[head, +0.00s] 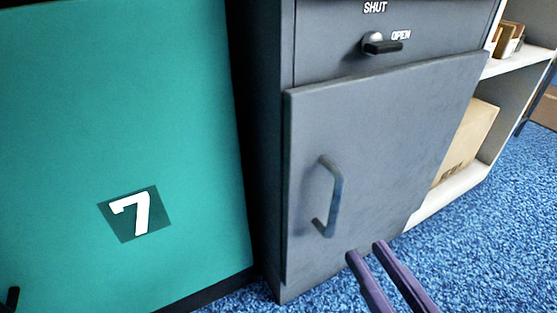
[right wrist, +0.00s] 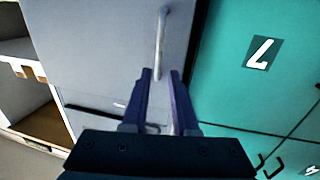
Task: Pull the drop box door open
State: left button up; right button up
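The drop box door (head: 380,140) is a flat grey panel on a dark grey cabinet. It looks closed or nearly so. Its grey bar handle (head: 332,195) stands upright near the door's left side and also shows in the right wrist view (right wrist: 161,35). Above the door, a black lever (head: 384,46) points right, by the word OPEN; SHUT is written higher up. My right gripper (head: 366,250) is open and empty, just below and right of the handle in the head view. In the right wrist view its fingertips (right wrist: 160,72) lie on either side of the handle's line; contact is unclear. My left gripper is out of view.
A teal panel (head: 60,120) marked 7 stands left of the drop box. A white shelf (head: 520,65) with a cardboard carton (head: 468,140) stands to the right. Blue carpet (head: 490,240) lies clear at the front right.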

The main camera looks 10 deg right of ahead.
aim_at(336, 213)
jog(key=w+b, duration=0.1)
jog(key=w, duration=0.2)
jog(key=w+a+f+b, duration=0.1)
jog(key=w+b, duration=0.1)
jog(key=w, duration=0.1)
jog(key=w+b, duration=0.2)
jog(key=w, duration=0.1)
jog(key=shift+w+a+f, duration=0.15)
jog(key=shift+w+f, duration=0.05)
jog(key=shift+w, duration=0.2)
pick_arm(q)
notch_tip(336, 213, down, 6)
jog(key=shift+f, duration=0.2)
pick_arm(e)
jog(key=shift+r, duration=0.1)
grip_shut()
dwell(0.5)
